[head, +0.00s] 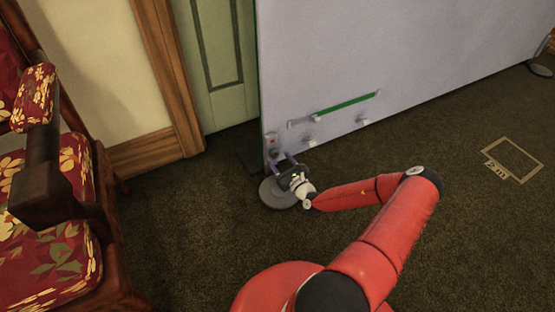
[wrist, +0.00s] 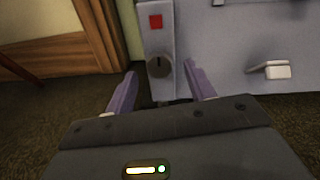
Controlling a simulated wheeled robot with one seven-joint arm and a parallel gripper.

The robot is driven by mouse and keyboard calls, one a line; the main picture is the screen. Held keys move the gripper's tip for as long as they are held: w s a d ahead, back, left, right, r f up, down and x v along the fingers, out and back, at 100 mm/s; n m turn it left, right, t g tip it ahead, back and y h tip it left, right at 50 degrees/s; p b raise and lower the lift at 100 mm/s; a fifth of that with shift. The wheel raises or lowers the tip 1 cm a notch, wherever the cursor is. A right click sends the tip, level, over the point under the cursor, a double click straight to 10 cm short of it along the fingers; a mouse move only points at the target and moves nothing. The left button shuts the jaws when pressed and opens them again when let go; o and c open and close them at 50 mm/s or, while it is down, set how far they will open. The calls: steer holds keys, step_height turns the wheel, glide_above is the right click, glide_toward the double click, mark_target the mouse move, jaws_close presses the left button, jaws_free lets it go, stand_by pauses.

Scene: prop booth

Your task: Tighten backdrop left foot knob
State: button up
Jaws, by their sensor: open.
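The backdrop (head: 400,55) is a large pale grey panel standing on the carpet. Its left foot is a round grey disc (head: 277,193) on the floor at its lower left corner, partly covered by my gripper. A dark round knob (wrist: 159,67) with a pale line on it sits on the panel's lower left in the wrist view, below a small red square (wrist: 155,21). In the head view my gripper (head: 283,160) is just in front of that corner.
A pale lever or knob (wrist: 270,70) sticks out right of my fingers. A green bar (head: 347,104) and small white knobs (head: 363,121) are on the panel. A red floral armchair (head: 45,215) stands at left, a green door (head: 217,60) behind. Carpet at right is clear around a floor mark (head: 511,160).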

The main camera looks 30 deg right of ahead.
mark_target(274, 153)
steer(key=shift+w+a, duration=0.1)
steer(key=shift+w, duration=1.25)
steer(key=c, duration=1)
